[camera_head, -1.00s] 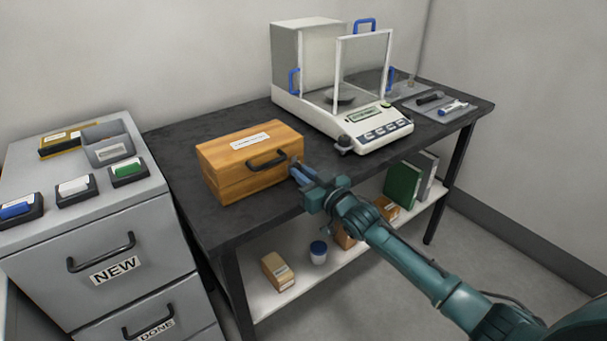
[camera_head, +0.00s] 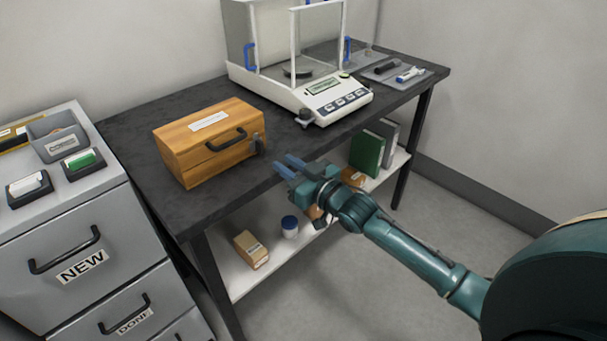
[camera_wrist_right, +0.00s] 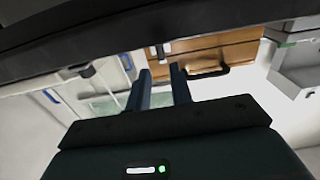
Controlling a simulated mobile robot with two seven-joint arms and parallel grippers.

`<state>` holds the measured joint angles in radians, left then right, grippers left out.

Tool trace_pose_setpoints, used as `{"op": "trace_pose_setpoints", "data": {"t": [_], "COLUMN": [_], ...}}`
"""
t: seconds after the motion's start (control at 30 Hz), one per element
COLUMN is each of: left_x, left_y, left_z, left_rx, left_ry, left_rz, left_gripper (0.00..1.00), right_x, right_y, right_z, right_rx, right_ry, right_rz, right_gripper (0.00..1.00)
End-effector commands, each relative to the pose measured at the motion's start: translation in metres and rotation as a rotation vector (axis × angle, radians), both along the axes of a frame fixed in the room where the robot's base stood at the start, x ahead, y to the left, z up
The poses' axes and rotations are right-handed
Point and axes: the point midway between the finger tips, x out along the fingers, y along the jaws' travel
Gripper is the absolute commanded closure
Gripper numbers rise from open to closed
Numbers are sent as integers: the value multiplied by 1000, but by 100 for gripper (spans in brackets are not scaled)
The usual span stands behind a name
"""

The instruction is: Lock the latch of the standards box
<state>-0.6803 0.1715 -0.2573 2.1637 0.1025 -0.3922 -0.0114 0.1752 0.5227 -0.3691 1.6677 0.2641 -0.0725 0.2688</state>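The wooden standards box (camera_head: 190,160) sits shut on the dark table, with a white label on its lid and a black handle (camera_head: 226,141) on its front. A small dark grey latch (camera_head: 259,143) shows at the box's right front corner; I cannot tell whether it is locked. My right gripper (camera_head: 288,167) is in front of the table edge, right of the latch and apart from it. Its two blue fingers are spread and empty. In the right wrist view the fingers (camera_wrist_right: 162,85) point toward the box (camera_wrist_right: 232,48). My left gripper is not in view.
A balance (camera_head: 330,100) with a glass shield stands behind and right of the box. A grey tray (camera_head: 418,86) with tools lies farther right. A drawer cabinet (camera_head: 90,215) stands left. A lower shelf (camera_head: 240,288) holds small boxes, a jar and binders.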

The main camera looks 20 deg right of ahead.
Motion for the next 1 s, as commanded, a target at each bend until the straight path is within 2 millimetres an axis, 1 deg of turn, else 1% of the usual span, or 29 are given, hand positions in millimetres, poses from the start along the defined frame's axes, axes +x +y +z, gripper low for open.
{"op": "trace_pose_setpoints", "data": {"t": [0.03, 0.1, 0.2, 0.33, 0.5, 1.0], "left_x": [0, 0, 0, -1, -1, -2], "left_y": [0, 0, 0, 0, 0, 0], "left_z": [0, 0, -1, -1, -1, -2], "left_rx": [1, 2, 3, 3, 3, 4], "left_ry": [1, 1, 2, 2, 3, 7], "left_rz": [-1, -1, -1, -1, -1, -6], "left_gripper": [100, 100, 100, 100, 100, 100], "right_x": [-12, -23, -37, -47, -51, -50], "right_y": [-4, -8, -13, -17, -18, -18], "right_z": [-1, -1, -1, 0, 0, 0], "right_rx": [-2, -1, -2, -1, -1, -1], "right_ry": [2, 3, 2, 0, -1, 0], "right_rz": [1, 1, 1, 0, 0, 0], "right_gripper": [78, 78, 78, 78, 78, 78]}}
